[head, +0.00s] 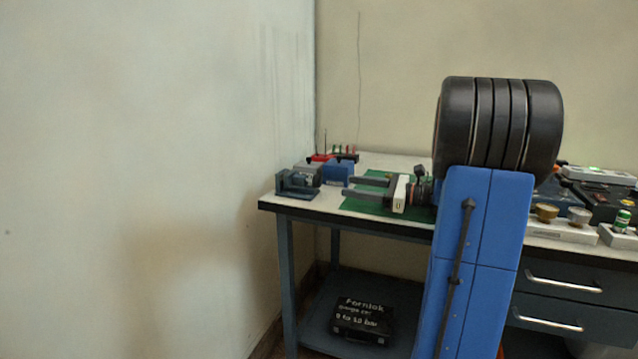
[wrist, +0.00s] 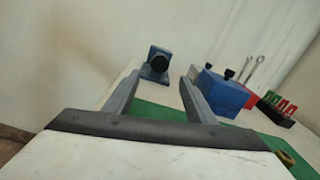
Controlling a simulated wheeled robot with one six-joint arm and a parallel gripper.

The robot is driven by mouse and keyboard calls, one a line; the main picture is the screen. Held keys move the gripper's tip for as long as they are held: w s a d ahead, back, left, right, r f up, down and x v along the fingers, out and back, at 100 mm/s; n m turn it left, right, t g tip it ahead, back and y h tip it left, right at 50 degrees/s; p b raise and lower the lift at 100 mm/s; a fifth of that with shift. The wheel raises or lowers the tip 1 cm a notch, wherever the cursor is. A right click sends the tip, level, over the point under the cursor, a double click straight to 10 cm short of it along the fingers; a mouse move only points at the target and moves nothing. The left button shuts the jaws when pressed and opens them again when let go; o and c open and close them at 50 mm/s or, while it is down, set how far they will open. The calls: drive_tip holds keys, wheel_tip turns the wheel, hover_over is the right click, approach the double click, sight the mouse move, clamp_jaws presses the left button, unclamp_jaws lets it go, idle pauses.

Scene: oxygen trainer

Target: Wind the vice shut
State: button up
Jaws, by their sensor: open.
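The vice (head: 297,186) looks like a dark blue-grey bracket with a round dark part, at the left end of the bench. It also shows in the wrist view (wrist: 158,63), with a round black end facing me. My gripper (head: 347,187) is open and empty, to the right of the vice in the head view and apart from it. In the wrist view my gripper's fingers (wrist: 162,80) point toward the vice, which appears between and beyond their tips. A crank handle on the vice cannot be made out.
A blue box (wrist: 222,91) with black knobs stands close beside my fingers on the right in the wrist view. Wrenches (wrist: 251,69) and a red-and-green rack (wrist: 281,108) are beyond it. A green mat (head: 362,206) lies below. The wall is close left of the bench.

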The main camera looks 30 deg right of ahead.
sight(320, 182)
drive_tip(key=x, duration=1.1)
drive_tip(key=shift+w+a, duration=0.25)
drive_tip(key=shift+w, duration=0.05)
drive_tip(key=c, duration=1)
